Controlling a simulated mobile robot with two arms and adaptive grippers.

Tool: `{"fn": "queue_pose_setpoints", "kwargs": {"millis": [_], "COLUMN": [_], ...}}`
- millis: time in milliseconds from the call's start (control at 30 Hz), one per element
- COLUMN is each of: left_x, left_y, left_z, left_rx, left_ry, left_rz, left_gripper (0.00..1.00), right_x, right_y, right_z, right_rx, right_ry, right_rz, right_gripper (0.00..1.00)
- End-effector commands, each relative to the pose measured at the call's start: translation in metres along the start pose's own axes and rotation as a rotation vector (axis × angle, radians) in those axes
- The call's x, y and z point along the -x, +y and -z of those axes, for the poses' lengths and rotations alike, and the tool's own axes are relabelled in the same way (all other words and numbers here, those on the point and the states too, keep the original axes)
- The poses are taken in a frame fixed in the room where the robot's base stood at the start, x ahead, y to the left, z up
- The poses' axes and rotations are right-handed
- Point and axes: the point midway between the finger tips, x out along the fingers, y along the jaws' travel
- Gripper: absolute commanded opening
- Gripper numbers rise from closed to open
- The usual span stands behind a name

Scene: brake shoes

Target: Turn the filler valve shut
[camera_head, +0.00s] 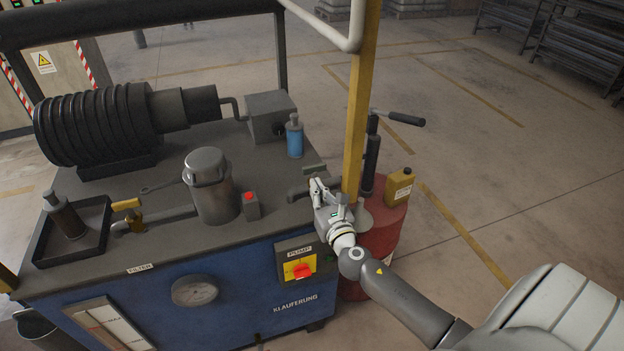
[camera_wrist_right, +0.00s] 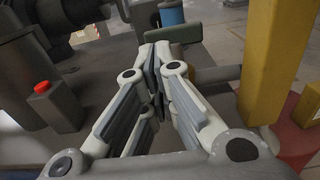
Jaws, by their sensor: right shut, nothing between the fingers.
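A valve with a yellow handle (camera_head: 126,205) sits on a pipe at the left of the bench, above a small label (camera_head: 140,268) that is hard to read. A dark grey-green lever (camera_head: 314,168) stands over a pipe end at the bench's right edge; it also shows in the right wrist view (camera_wrist_right: 172,34), just beyond my fingertips. I cannot tell for sure which is the filler valve. My right gripper (camera_head: 317,186) is shut and empty at the bench's right edge, close to this lever; the fingertips meet in the right wrist view (camera_wrist_right: 157,58). My left gripper is not in view.
A yellow post (camera_head: 361,110) stands close beside my right gripper. A red drum (camera_head: 385,235) with a yellow can (camera_head: 400,185) is at the right. A metal canister (camera_head: 211,190), a red-button box (camera_head: 251,205) and a blue bottle (camera_head: 295,137) stand on the bench.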

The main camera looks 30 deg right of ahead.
Motion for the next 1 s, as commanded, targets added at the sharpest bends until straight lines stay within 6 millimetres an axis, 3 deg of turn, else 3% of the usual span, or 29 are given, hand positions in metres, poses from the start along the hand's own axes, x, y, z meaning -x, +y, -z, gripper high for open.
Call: {"fn": "queue_pose_setpoints", "kwargs": {"millis": [100,333,1000], "left_x": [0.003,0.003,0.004], "left_y": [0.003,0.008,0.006], "left_z": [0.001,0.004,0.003], "left_rx": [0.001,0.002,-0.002], "left_ry": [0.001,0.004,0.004], "left_rz": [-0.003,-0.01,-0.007], "left_gripper": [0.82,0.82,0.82], "right_x": [-0.018,-0.037,-0.043], "right_y": [0.0,0.0,0.005], "right_z": [-0.001,0.0,0.0], "right_rx": [-0.002,-0.002,-0.002], "right_ry": [-0.001,0.0,0.0], "right_rz": [0.001,0.0,-0.006], "right_gripper": [0.0,0.0,0.0]}}
